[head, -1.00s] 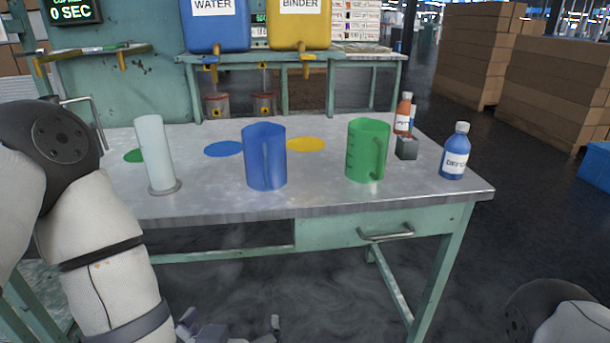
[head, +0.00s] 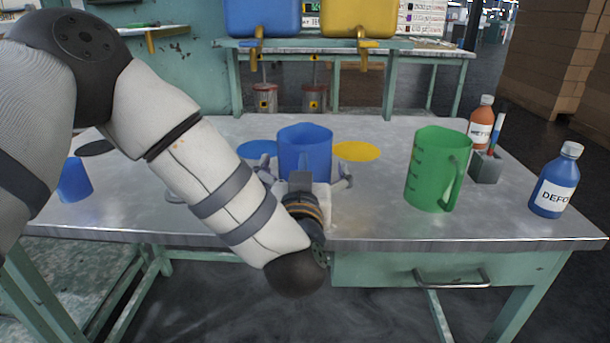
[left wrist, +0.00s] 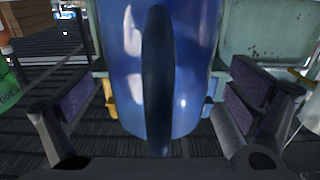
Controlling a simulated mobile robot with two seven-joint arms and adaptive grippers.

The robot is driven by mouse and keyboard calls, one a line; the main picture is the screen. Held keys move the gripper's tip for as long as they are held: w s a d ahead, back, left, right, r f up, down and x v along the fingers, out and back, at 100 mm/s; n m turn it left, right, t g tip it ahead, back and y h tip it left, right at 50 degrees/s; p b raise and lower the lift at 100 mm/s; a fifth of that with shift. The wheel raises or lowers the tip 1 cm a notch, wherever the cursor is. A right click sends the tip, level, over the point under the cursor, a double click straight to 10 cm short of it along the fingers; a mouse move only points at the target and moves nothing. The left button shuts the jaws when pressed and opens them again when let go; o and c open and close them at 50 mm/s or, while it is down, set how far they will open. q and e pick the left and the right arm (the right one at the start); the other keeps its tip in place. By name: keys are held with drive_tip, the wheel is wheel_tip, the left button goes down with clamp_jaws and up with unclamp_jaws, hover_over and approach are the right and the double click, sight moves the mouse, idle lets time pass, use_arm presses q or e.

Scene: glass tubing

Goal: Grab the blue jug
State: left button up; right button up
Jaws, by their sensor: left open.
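The blue jug (head: 304,148) stands upright on the metal table in the middle of the head view. My left gripper (head: 308,180) is in front of it, with one finger out to each side of the jug's lower part. In the left wrist view the jug (left wrist: 190,95) fills the middle, its dark vertical handle facing the camera. There the open fingers of my left gripper (left wrist: 160,108) stand to the left and right of the jug with visible gaps. The jug's lower front is hidden by the gripper in the head view. My right gripper is not in view.
A green jug (head: 435,175) stands to the right. A smaller blue container (head: 75,180) is at the left. Blue (head: 257,149) and yellow (head: 356,151) discs lie behind the jug.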

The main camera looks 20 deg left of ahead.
use_arm(q)
drive_tip(key=shift+w+a, duration=0.1)
drive_tip(key=shift+w, duration=0.4)
drive_tip(key=c, duration=1.3)
drive_tip(key=shift+c, duration=0.2)
drive_tip(key=shift+r, duration=0.1)
